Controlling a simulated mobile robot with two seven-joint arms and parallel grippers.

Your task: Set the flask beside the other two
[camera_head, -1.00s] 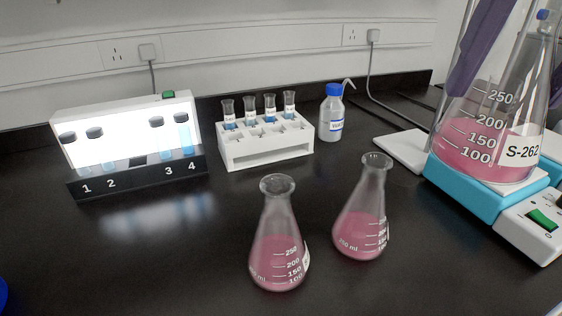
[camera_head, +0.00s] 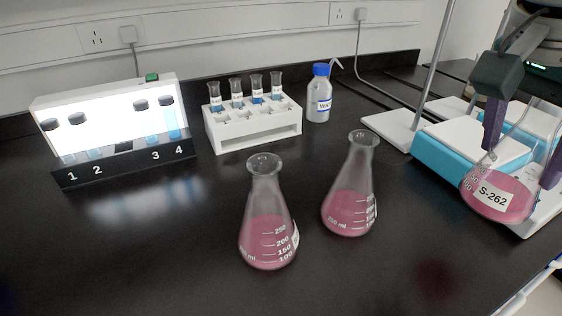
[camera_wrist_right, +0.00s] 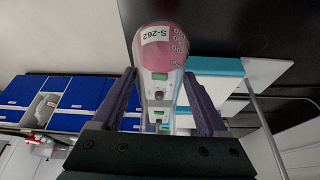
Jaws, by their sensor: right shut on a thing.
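My right gripper (camera_head: 520,150) is shut on a flask (camera_head: 497,195) with pink liquid and an S-262 label. It holds the flask tilted, in front of the blue and white stirrer (camera_head: 455,160), at the right of the head view. The held flask (camera_wrist_right: 160,50) also shows between the purple fingers of my right gripper (camera_wrist_right: 165,95) in the right wrist view. The other two flasks, also with pink liquid, stand upright on the black bench: one at front centre (camera_head: 268,240), one to its right and slightly farther back (camera_head: 348,210). My left gripper is not in view.
A lit stand (camera_head: 120,160) with numbered vials is at the left. A white tube rack (camera_head: 255,138) and a blue-capped wash bottle (camera_head: 319,100) stand behind the flasks. A metal rod rises by the stirrers. The bench right of the two flasks is clear.

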